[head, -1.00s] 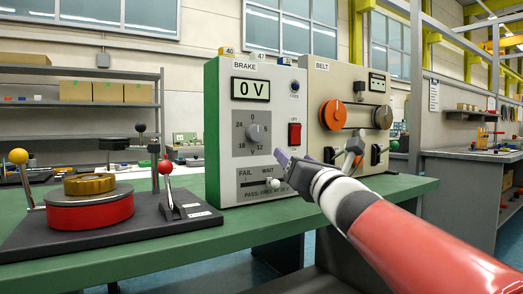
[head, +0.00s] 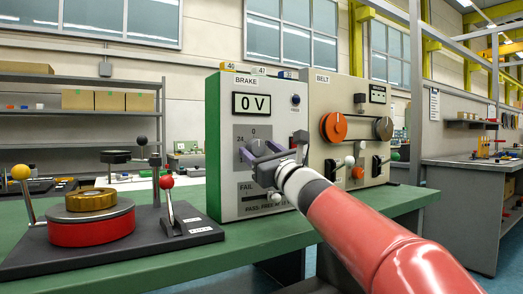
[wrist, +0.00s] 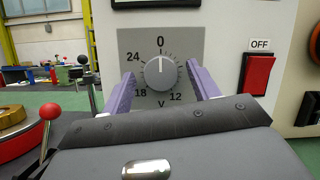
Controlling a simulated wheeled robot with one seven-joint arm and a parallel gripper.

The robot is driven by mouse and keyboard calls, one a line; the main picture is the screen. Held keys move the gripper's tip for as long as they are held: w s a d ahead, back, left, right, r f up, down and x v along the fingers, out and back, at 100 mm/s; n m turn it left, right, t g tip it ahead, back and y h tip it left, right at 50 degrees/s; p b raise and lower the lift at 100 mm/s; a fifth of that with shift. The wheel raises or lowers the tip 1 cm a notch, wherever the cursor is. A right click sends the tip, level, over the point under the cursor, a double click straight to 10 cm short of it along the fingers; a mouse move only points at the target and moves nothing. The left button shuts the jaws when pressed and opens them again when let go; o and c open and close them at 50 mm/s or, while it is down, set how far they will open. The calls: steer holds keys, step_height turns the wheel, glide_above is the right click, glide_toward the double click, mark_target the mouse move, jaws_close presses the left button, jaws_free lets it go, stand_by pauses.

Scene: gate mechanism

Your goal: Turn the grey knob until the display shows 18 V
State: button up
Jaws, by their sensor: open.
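The grey knob (wrist: 161,73) sits on a dark grey dial plate (wrist: 190,45) with the marks 0, 12, 18 and 24, and its white pointer line points up at 0. The display (head: 258,104) above it on the BRAKE panel (head: 226,120) reads 0 V. My gripper (wrist: 163,85) is open, with one purple finger to the left of the knob and one to the right. Gaps show between the fingers and the knob in the wrist view. In the head view my gripper (head: 256,153) partly hides the knob and the dial.
A red OFF switch (wrist: 257,75) is right of the dial. The BELT panel (head: 347,100) with an orange wheel (head: 334,126) stands to the right. At left on the green bench are a red round base (head: 91,228) and a red-balled lever (head: 167,182).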

steer(key=c, duration=1)
steer(key=shift+o, duration=0.2)
steer(key=shift+f+m+b, duration=0.1)
steer(key=shift+m+b, duration=0.35)
steer(key=shift+m, duration=0.05)
